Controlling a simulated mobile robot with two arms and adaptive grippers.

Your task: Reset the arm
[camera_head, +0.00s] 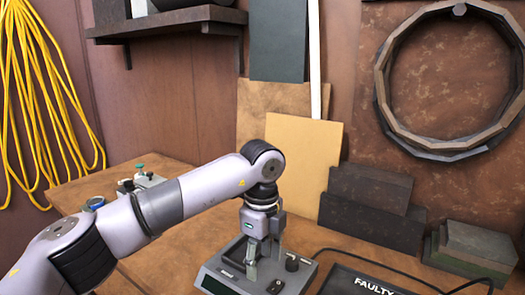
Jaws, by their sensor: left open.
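My left arm comes in from the left and bends down at a dark joint near the middle of the view. My left gripper (260,262) hangs from it, pointing down, open, in front of or over a grey control box (236,268) on the bench. I cannot tell whether the fingers touch the box or anything on it. The box has dark knobs, one of them (292,263) to the right of the gripper. A dark panel marked "FAULTY" (372,284) lies to the right of the box, cut off by the lower edge. My right gripper is not in view.
A small device (140,182) and a blue roll (95,202) stand at the left. Dark blocks (368,205) and boards (300,155) lean at the back wall. A black cable (400,271) runs right.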

